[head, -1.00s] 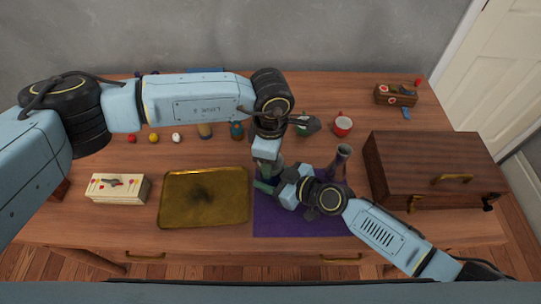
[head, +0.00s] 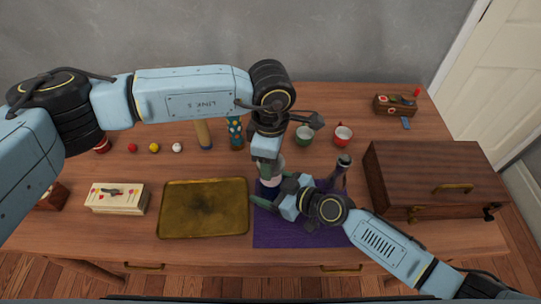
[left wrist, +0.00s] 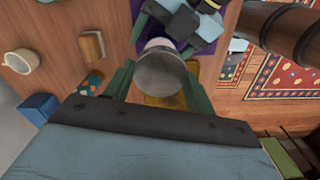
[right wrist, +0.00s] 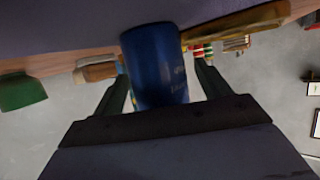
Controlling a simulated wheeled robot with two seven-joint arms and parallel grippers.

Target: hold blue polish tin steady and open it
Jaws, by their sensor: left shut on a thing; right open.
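The blue polish tin (right wrist: 157,65) stands on the purple cloth (head: 300,235); a sliver of it shows in the head view (head: 268,189). My left gripper (head: 268,168) comes down from above and is shut on a pale, round, grey-topped piece (left wrist: 160,72) at the tin's top, seemingly its lid. I cannot tell whether this piece is apart from the tin. My right gripper (head: 272,192) is open low at the tin's side, one finger on each side of it. The tin's upper rim is hidden in the right wrist view.
A brass tray (head: 204,208) lies left of the cloth. A dark vase (head: 342,168) stands close to my right gripper, with a wooden chest (head: 435,175) beyond. The front table strip is clear.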

